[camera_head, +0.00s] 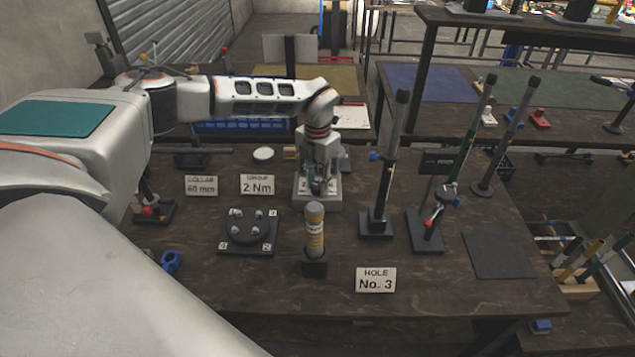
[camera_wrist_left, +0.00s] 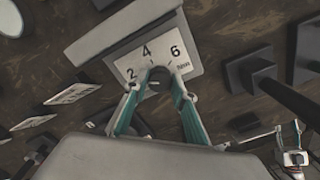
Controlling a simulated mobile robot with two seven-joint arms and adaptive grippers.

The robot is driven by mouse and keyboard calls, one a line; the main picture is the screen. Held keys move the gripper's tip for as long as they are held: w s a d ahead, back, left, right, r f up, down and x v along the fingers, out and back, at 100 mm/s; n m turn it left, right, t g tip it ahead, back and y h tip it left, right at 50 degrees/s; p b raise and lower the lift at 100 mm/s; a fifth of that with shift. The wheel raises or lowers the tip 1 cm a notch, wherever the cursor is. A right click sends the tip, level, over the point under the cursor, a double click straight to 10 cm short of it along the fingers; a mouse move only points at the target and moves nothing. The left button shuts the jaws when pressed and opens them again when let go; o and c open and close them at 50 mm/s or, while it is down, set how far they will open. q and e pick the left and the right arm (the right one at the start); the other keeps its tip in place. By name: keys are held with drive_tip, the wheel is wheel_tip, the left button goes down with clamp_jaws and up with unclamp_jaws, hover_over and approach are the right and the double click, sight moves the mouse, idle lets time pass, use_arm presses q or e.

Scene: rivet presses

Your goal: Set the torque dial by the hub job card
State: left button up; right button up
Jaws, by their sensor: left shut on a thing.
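The torque dial (camera_head: 329,203) is a pale box on the bench with a white scale. In the left wrist view the dial face (camera_wrist_left: 165,51) shows 2, 4, 6 and Nm. My left gripper (camera_head: 318,186) reaches down onto it. In the wrist view its teal fingers (camera_wrist_left: 158,84) are shut around the knob, which they mostly hide. The pointer's exact setting is not readable. The torque card (camera_head: 257,184) reads 2 Nm, left of the dial. A small pronged object in the wrist view's lower right corner may be my right gripper; this is unclear.
A collar card (camera_head: 201,186) reads 40 mm and a hole card (camera_head: 376,280) reads No. 3. The front right bench holds a dark mat (camera_head: 499,256).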

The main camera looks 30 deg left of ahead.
sight(317, 185)
use_arm(q)
drive_tip(key=o, duration=1.1)
drive_tip(key=shift+r, duration=0.1)
wheel_tip(317, 185, up, 12)
drive_tip(key=shift+f, duration=0.1)
